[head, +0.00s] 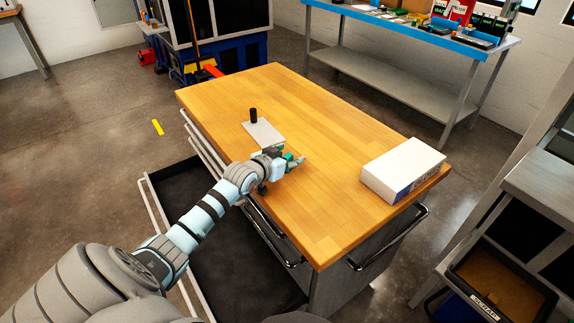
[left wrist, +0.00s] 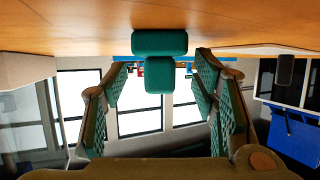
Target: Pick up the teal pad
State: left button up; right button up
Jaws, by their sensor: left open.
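The teal pad (left wrist: 160,42) shows in the left wrist view as a wide rounded block with a narrower teal part attached, against the wooden table surface. That view is upside down. My left gripper (left wrist: 160,85) is open, its two green-lined fingers spread on either side of the pad's line, with nothing held. In the head view the left gripper (head: 284,166) is low over the table's near-left side. A bit of teal (head: 298,161) shows at its fingertips, but I cannot clearly separate pad from finger linings there. My right gripper is not in view.
The wooden table (head: 330,190) has much free room. A white plate with a black upright handle (head: 253,115) lies beyond the gripper. A white box (head: 403,169) sits at the right edge. An open dark drawer (head: 215,250) juts out below on the left.

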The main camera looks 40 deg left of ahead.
pick_arm(q)
grip_shut()
jog(key=shift+r, duration=0.15)
